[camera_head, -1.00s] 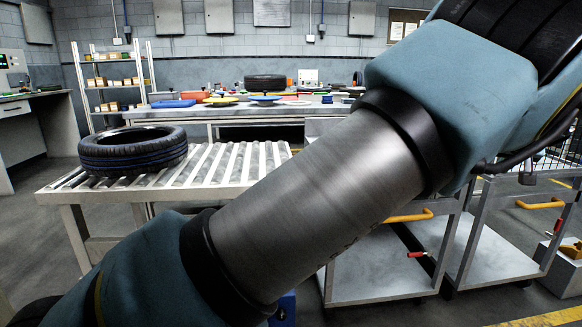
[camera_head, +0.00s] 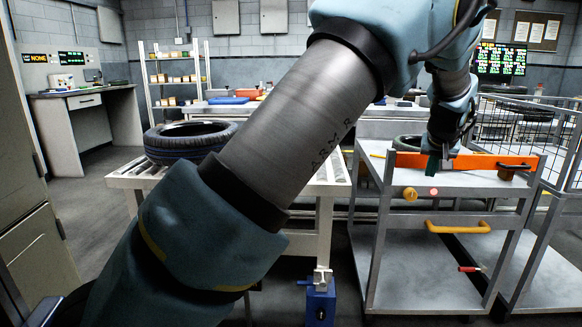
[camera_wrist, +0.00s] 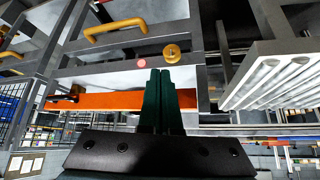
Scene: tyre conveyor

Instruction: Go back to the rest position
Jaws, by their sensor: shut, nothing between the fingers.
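My gripper (camera_head: 437,172) hangs at the right of the head view, in front of the cart's top shelf and close to an orange bar (camera_head: 490,161). In the wrist view its two dark green fingers (camera_wrist: 162,95) lie side by side, shut with nothing between them. The orange bar (camera_wrist: 105,101) shows behind the fingers there; I cannot tell whether they touch it. My arm link crosses the middle of the head view and hides part of the conveyor.
A black tyre (camera_head: 160,149) lies on the roller conveyor (camera_head: 122,178) at left. A grey cart (camera_head: 385,215) with a yellow handle (camera_head: 458,228) stands at right, beside a wire cage (camera_head: 545,135). A blue device (camera_head: 320,305) stands in front. A desk (camera_head: 85,100) is far left.

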